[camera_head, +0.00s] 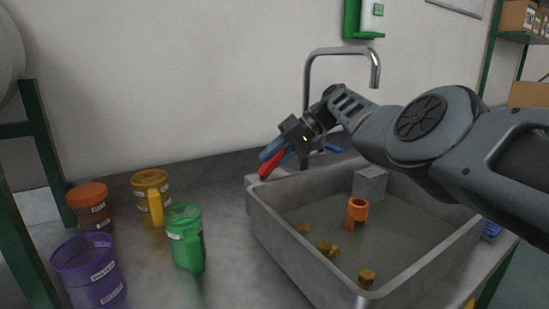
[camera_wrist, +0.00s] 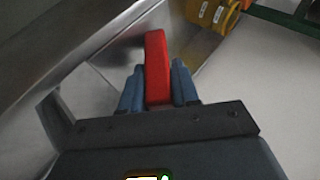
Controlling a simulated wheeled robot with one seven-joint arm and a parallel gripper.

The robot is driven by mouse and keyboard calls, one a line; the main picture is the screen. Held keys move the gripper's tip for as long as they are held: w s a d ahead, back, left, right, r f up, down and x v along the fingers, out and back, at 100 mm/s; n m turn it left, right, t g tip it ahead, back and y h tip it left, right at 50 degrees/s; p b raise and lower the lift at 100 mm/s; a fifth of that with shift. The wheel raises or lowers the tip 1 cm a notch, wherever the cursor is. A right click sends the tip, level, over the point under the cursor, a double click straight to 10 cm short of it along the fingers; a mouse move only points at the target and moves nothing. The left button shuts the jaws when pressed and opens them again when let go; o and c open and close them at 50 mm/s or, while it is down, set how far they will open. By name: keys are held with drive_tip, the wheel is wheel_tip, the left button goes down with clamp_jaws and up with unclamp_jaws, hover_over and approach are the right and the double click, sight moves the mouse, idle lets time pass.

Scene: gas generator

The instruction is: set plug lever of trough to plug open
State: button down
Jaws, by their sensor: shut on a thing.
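The grey trough (camera_head: 268,216) is an open rectangular basin set in the counter. Its red plug lever (camera_head: 270,163) shows at the trough's back left corner. My gripper (camera_head: 271,152) is there, its blue fingers on the lever. In the wrist view the red lever (camera_wrist: 157,65) lies between the two blue fingers of my gripper (camera_wrist: 158,88), which is shut on it. The lever's far end sticks out past the fingertips. Its base is hidden in both views.
An orange ring-shaped piece (camera_head: 357,212), a grey block (camera_head: 370,184) and several small brownish pieces (camera_head: 327,248) lie in the trough. A tap (camera_head: 341,51) arches behind it. Orange, yellow (camera_head: 152,196), green (camera_head: 186,238) and purple (camera_head: 89,274) containers stand on the counter at left.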

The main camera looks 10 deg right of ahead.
drive_tip(key=c, duration=0.9)
unclamp_jaws()
drive_tip(key=shift+r+p, duration=0.1)
drive_tip(key=shift+p, duration=0.2)
